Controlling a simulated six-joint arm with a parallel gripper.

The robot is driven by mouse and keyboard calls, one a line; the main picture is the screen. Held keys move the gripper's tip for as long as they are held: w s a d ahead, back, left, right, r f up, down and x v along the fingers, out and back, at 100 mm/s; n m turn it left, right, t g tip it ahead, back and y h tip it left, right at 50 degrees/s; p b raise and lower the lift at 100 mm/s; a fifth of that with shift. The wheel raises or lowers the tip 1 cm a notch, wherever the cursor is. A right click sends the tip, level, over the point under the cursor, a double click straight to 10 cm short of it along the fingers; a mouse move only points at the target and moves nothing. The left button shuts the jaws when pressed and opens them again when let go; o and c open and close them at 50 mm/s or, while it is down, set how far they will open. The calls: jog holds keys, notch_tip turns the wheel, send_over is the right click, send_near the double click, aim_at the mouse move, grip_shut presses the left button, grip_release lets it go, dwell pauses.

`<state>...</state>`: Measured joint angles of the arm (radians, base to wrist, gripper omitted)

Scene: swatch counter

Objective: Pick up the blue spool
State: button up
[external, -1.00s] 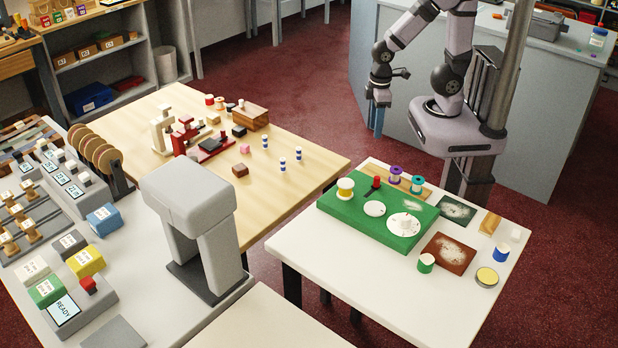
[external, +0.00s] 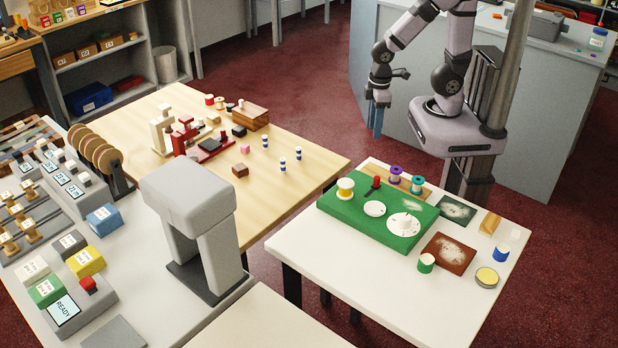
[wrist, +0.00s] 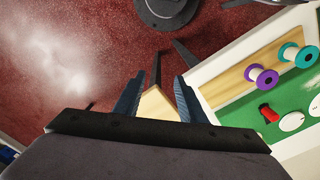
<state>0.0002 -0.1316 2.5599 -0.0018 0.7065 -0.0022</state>
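The blue spool (external: 500,253) stands upright with a pale top near the right edge of the white table. It does not show in the wrist view. My gripper (external: 377,122) hangs in the air beyond the far left side of the white table, well apart from the spool. In the wrist view my gripper (wrist: 157,92) has its two blue fingers spread, with nothing held between them.
A green board (external: 340,208) carries a yellow spool (external: 345,189) and white discs. Purple (external: 395,175) and teal (external: 417,184) spools stand behind it on a wooden strip. A green spool (external: 426,263) and a round tin (external: 487,278) are near the blue spool.

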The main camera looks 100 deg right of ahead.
aim_at(288, 161)
jog(key=w+f+t, duration=0.1)
jog(key=w+f, duration=0.1)
jog(key=w, duration=0.1)
jog(key=w+f+t, duration=0.2)
jog(key=w, duration=0.2)
jog(key=w+d+f+t+b, duration=0.1)
jog(key=w+f, duration=0.1)
jog(key=w, duration=0.2)
jog(key=shift+w+f+t, duration=0.15)
jog(key=shift+f+t, duration=0.15)
jog(key=w+f+t, duration=0.1)
jog(key=w+t, duration=0.1)
jog(key=w, duration=0.1)
jog(key=w+t+b, duration=0.1)
jog(key=w+t, duration=0.1)
jog(key=w, duration=0.1)
jog(key=w+f+t, duration=0.1)
jog(key=w+t, duration=0.1)
jog(key=w, duration=0.1)
jog(key=shift+w+d+f+b, duration=0.2)
jog(key=shift+d+f+b, duration=0.1)
jog(key=shift+f, duration=0.05)
jog(key=shift+w+r+t, duration=0.2)
jog(key=shift+w+t, duration=0.25)
jog(key=shift+t, duration=0.35)
jog(key=shift+w+r+t, duration=0.2)
jog(key=shift+r+t, duration=0.2)
jog(key=shift+t, duration=0.2)
